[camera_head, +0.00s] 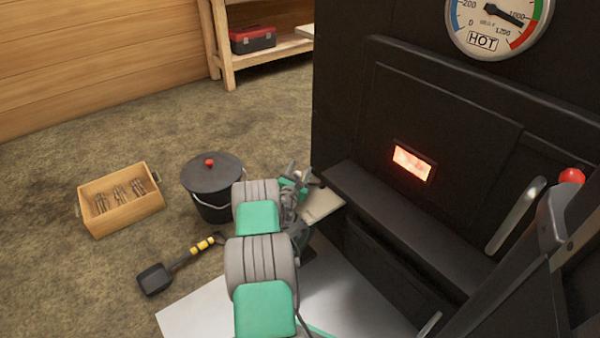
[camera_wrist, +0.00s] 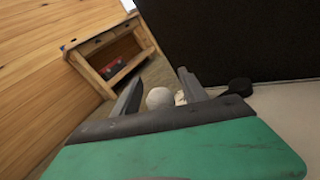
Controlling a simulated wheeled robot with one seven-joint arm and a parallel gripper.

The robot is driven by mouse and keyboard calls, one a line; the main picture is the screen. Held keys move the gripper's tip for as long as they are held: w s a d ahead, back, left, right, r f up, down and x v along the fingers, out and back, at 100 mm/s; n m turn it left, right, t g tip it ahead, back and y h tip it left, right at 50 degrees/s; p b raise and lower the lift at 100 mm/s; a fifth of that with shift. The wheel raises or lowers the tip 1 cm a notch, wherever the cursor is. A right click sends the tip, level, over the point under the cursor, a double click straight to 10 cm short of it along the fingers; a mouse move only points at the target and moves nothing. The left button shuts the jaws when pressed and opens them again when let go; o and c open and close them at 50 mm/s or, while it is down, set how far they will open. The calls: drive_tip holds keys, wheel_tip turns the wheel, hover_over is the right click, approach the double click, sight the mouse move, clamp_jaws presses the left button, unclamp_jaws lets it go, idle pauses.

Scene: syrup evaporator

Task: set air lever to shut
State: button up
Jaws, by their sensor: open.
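A lever with a red ball knob (camera_head: 572,176) stands on the dark evaporator's front at the right of the head view. I see no label marking it as the air lever, and I cannot tell its setting. My gripper (camera_wrist: 160,84) is open, its two grey fingers apart in the wrist view. A pale round thing (camera_wrist: 158,98) shows between the fingers; I cannot tell what it is or whether it is within reach. In the head view my arm partly hides the gripper, low by the evaporator's left side, far from the red-knobbed lever.
The evaporator front has a glowing window (camera_head: 412,162), a dial reading HOT (camera_head: 498,22) and a grey handle (camera_head: 515,215). A lidded black bucket (camera_head: 212,178), a shovel (camera_head: 170,268) and a wooden crate (camera_head: 122,218) stand or lie left of my arm. A wooden shelf (camera_wrist: 104,45) is behind.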

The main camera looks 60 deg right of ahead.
drive_tip(key=shift+c, duration=0.5)
clamp_jaws()
idle(0.9)
